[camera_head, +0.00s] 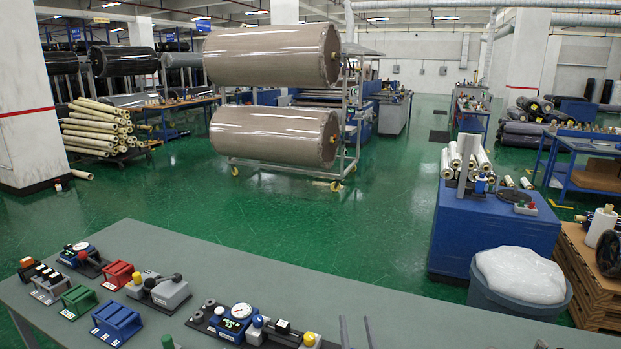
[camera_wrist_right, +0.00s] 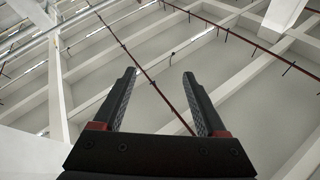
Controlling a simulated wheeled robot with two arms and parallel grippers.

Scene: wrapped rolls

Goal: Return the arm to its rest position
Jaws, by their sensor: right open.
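My right gripper (camera_head: 356,331) shows at the bottom edge of the head view, only as two thin grey fingers pointing up in front of the grey table. In the right wrist view my right gripper (camera_wrist_right: 159,75) is open, with nothing between its two black fingers. Behind the fingers that view shows only the ceiling with white beams and red pipes, so the gripper points upward. The rest of the right arm is hidden below the head view. My left gripper is not in view.
A grey table (camera_head: 300,285) crosses the foreground, with a gauge unit (camera_head: 234,319), a blue block (camera_head: 117,322) and other small fixtures on its left part. Its right part is mostly bare. A blue cabinet (camera_head: 490,235) and a bin (camera_head: 518,282) stand behind it.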

